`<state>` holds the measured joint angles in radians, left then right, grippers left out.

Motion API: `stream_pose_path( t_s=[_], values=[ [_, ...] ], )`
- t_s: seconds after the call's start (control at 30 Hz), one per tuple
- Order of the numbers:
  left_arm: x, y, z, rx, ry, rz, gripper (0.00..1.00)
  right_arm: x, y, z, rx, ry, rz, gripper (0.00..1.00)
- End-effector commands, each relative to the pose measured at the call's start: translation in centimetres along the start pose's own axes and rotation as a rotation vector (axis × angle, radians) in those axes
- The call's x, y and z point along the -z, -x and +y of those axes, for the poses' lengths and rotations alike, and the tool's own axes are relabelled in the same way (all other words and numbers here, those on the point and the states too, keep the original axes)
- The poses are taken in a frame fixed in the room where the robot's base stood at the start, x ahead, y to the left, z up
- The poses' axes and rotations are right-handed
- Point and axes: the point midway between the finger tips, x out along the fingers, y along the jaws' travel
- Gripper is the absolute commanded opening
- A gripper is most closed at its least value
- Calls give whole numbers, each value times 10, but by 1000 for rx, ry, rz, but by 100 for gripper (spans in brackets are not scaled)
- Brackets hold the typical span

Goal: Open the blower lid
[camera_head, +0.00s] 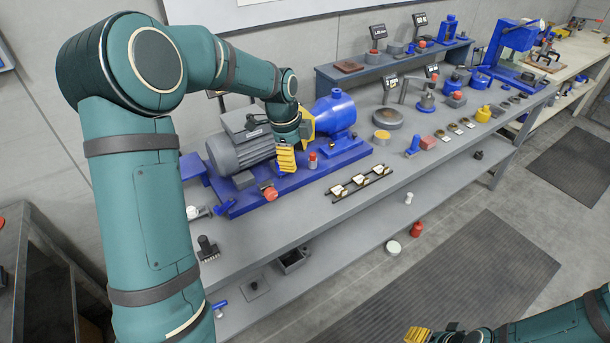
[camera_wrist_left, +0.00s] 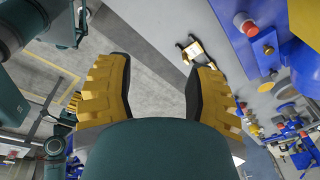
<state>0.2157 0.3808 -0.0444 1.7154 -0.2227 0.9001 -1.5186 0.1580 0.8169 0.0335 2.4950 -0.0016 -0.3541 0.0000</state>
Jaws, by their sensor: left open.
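The blower machine stands on the bench at the back left, with a ribbed grey motor (camera_head: 240,148), a blue rounded housing (camera_head: 335,113) and a blue base plate (camera_head: 343,155). A grey box (camera_head: 245,122) sits on top of the motor. I cannot tell which part is the lid. My left gripper (camera_head: 287,160) is at the machine's front, between motor and blue housing, and my wrist hides part of it. In the left wrist view its yellow fingers (camera_wrist_left: 158,88) are apart with nothing between them. My right gripper (camera_head: 418,335) is at the bottom edge, largely cut off.
A red knob (camera_head: 271,193) and a small red-topped part (camera_head: 312,160) are near my left gripper. A dark rack with pale blocks (camera_head: 360,183) lies on the bench in front, also in the left wrist view (camera_wrist_left: 190,48). Several tools fill the bench to the right.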

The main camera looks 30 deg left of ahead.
Motion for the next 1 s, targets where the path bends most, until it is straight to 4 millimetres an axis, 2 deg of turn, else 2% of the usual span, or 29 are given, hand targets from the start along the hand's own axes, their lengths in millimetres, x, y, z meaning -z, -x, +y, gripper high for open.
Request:
stream_pose_path(
  t_s=[0.1,0.33,1.0],
  values=[
    [8,-17,4,-2,45,14,54,0,-1,0,0,0,0,47],
    [19,-36,8,1,108,31,54,0,-1,0,0,0,0,47],
    [21,-41,9,2,126,36,54,0,-1,0,0,0,0,47]
  ],
)
